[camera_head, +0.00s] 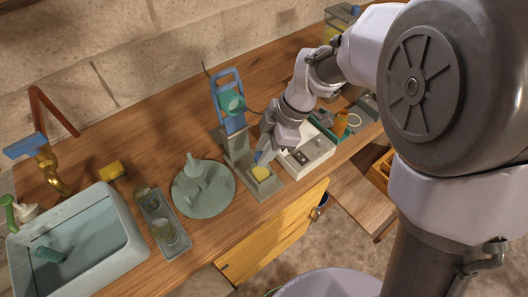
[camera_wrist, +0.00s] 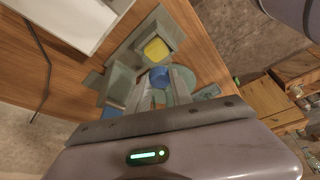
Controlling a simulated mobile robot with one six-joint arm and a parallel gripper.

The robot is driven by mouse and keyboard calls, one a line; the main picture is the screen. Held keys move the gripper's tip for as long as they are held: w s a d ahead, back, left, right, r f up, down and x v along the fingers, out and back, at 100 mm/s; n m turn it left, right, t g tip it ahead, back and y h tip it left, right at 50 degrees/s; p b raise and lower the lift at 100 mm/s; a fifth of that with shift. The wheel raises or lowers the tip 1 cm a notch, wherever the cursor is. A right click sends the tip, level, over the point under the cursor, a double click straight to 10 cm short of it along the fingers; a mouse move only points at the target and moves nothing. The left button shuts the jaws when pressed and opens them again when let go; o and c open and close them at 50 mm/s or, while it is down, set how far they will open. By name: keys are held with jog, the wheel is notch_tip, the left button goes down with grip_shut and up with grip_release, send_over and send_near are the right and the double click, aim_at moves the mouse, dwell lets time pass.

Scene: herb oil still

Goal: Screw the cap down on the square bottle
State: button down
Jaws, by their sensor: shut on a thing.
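My gripper (camera_head: 266,150) reaches down over the counter in the head view. In the wrist view its jaws (camera_wrist: 162,84) are shut on a small round blue cap (camera_wrist: 160,77). The cap also shows as a blue spot at the fingertips in the head view (camera_head: 257,156). A yellow squarish thing (camera_wrist: 156,50) sits in a grey-green holder (camera_wrist: 178,36) just beyond the cap. It also shows in the head view (camera_head: 261,173), below the fingertips. I cannot tell for sure whether it is the square bottle. The cap appears apart from it.
A round grey-green plate (camera_head: 182,207) with bottle-like vessels stands left of the holder. A blue-framed stand (camera_head: 214,92) rises behind. A white box (camera_head: 318,151) is close on the right. A tray with glasses (camera_head: 160,245) and a sink (camera_head: 117,201) are farther left.

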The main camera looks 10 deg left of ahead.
jog(key=shift+m+t+b, duration=0.8)
jog(key=shift+m+b, duration=0.85)
jog(key=shift+m, duration=0.35)
jog(key=m+t+b, duration=0.1)
jog(key=m, duration=0.2)
jog(key=shift+b, duration=0.35)
jog(key=m, duration=0.1)
jog(key=m+t, duration=0.1)
jog(key=m, duration=0.1)
jog(key=shift+s+r+m+t+h+p, duration=0.1)
jog(key=shift+r+m+t+h+p, duration=0.05)
jog(key=shift+m+t+h+p, duration=0.2)
jog(key=m+t+h+p, duration=0.1)
jog(key=m+p, duration=0.2)
jog(key=m, duration=0.1)
jog(key=shift+a+m, duration=0.1)
jog(key=shift+m, duration=0.25)
jog(key=shift+f+m+t+h+b, duration=0.25)
jog(key=shift+m+h+b, duration=0.1)
jog(key=shift+m+b, duration=0.75)
jog(key=shift+r+h, duration=0.15)
jog(key=shift+h, duration=0.15)
